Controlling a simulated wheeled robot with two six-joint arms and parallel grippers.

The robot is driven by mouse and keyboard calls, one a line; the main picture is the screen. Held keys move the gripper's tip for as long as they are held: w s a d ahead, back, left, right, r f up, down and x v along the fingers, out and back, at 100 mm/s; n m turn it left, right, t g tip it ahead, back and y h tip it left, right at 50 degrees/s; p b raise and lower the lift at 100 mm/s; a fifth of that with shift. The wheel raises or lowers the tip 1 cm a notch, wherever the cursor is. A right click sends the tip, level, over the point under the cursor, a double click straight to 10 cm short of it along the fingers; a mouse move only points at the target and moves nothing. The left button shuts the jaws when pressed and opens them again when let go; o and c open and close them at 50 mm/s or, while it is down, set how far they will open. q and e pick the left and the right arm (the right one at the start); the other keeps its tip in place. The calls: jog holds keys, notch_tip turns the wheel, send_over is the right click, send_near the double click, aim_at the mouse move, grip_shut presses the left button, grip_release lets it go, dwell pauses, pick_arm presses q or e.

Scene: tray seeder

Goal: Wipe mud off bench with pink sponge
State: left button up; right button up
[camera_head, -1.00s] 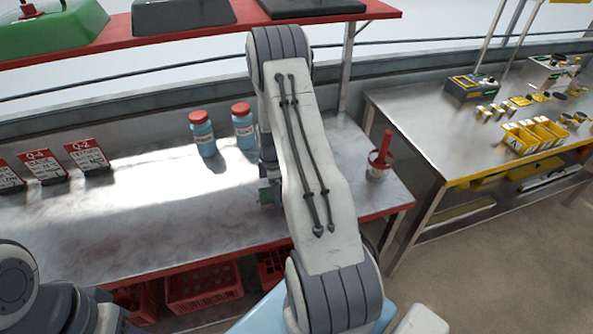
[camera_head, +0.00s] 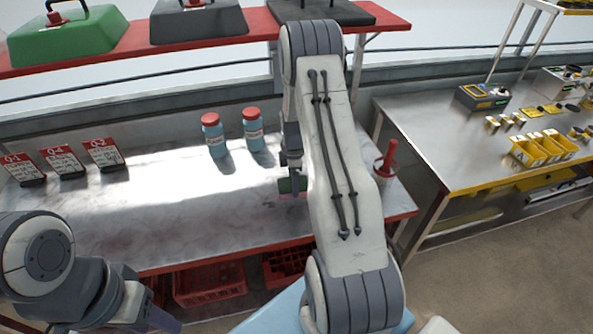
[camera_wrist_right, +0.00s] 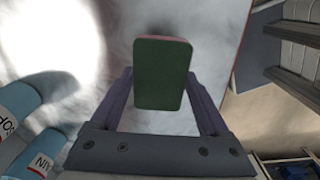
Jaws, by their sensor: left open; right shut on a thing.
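The sponge (camera_head: 293,186), with a dark green face and a pinkish side, is at the right part of the pale marbled bench (camera_head: 170,205). In the right wrist view the sponge (camera_wrist_right: 160,75) sits between the two fingers of my right gripper (camera_wrist_right: 160,88), which is shut on it, green face toward the camera. I cannot tell whether the sponge touches the bench. My right arm hides part of the bench. My left gripper (camera_head: 165,318) is open at the bottom left, partly cut off, away from the sponge. Faint marks show on the bench; no clear mud patch can be made out.
Two blue bottles with red caps (camera_head: 214,138) (camera_head: 253,132) stand behind the sponge. Red cards (camera_head: 103,153) stand at the left, and a cup with a red handle (camera_head: 385,165) at the right end. A red shelf (camera_head: 120,50) hangs above. The bench's middle is clear.

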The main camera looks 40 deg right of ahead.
jog(key=shift+r+p, duration=0.75)
jog(key=shift+r, duration=0.6)
jog(key=shift+a, duration=0.1)
